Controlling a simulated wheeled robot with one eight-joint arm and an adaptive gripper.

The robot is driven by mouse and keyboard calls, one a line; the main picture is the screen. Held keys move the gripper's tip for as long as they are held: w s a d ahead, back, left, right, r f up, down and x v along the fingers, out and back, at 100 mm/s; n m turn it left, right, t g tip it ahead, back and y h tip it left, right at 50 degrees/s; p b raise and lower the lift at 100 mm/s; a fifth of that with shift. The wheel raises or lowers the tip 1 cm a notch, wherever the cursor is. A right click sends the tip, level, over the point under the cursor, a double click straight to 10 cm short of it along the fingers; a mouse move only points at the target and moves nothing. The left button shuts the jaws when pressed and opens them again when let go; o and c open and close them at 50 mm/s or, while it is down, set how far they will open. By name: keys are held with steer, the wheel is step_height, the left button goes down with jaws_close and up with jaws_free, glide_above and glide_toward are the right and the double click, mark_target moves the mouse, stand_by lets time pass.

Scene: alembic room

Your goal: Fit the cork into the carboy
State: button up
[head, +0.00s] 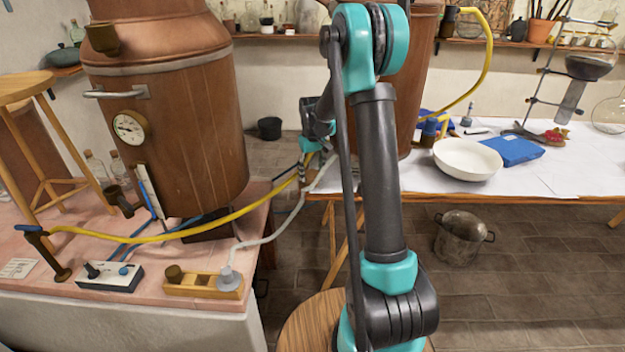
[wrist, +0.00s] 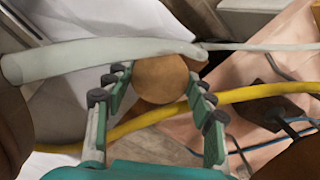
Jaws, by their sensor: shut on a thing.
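My gripper (wrist: 158,95) is shut on the cork (wrist: 160,78), a round brown piece between its two fingers in the wrist view. In the head view my gripper (head: 306,168) is small and far, between the copper still and the white-covered table, with its fingers pointing down. The cork cannot be made out there. I cannot pick out the carboy with certainty; a clear round glass vessel (head: 609,114) is cut off at the far right edge of the head view.
A yellow hose (head: 215,228) and a pale tube (head: 285,226) run close to my gripper; the pale tube (wrist: 90,60) crosses just beyond the cork. The copper still (head: 165,110) stands left. A white bowl (head: 467,160) and blue packet (head: 512,150) lie on the table.

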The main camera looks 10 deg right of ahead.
mark_target(312, 173)
steer(key=shift+r, duration=0.15)
steer(key=shift+r, duration=1.9)
